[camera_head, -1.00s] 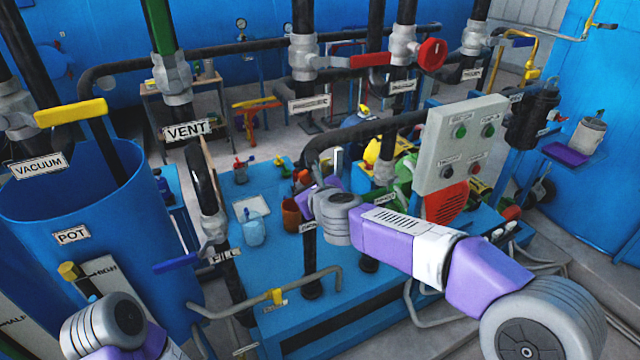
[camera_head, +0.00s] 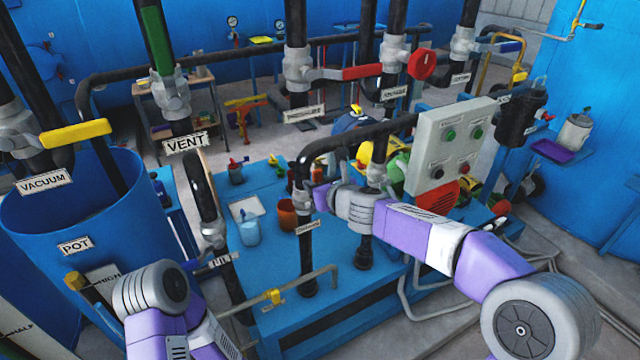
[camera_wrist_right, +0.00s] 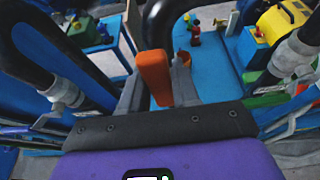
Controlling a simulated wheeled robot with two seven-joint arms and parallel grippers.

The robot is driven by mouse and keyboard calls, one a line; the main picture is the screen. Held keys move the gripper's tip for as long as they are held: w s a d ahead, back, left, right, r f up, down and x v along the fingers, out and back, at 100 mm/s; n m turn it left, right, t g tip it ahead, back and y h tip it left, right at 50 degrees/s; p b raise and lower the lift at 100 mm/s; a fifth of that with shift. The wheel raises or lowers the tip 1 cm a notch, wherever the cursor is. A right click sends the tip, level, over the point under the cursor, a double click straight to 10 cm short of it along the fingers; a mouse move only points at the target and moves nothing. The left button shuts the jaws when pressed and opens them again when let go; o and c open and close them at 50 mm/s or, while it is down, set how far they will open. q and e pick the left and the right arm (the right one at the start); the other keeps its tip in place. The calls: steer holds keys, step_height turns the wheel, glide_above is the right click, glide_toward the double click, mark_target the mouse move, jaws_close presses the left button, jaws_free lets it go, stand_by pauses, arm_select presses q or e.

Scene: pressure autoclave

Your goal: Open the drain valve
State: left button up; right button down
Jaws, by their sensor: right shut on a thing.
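The drain valve sits on a black vertical pipe in the middle of the head view, above a small white label (camera_head: 308,227) whose text is too small to read for sure. My right gripper (camera_head: 318,196) is at this valve, reaching in from the right. In the right wrist view, an orange valve handle (camera_wrist_right: 155,76) stands between the two grey fingers of my right gripper (camera_wrist_right: 158,92), and they are shut on it. In the head view the handle is mostly hidden by my gripper. My left arm shows at the lower left, but its gripper does not.
A blue pot (camera_head: 115,215) stands at the left, with a yellow-handled valve (camera_head: 75,132) above it. A grey control box (camera_head: 450,148) is right of my right gripper. Black pipes rise closely around it. A blue table (camera_head: 275,262) bears cups and a bent pipe.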

steer(key=c, duration=0.9)
jaws_free()
steer(key=shift+d, duration=0.1)
steer(key=v, duration=0.7)
steer(key=shift+s+d+r+p, duration=0.1)
steer(key=shift+s+p, duration=0.1)
steer(key=shift+p, duration=0.15)
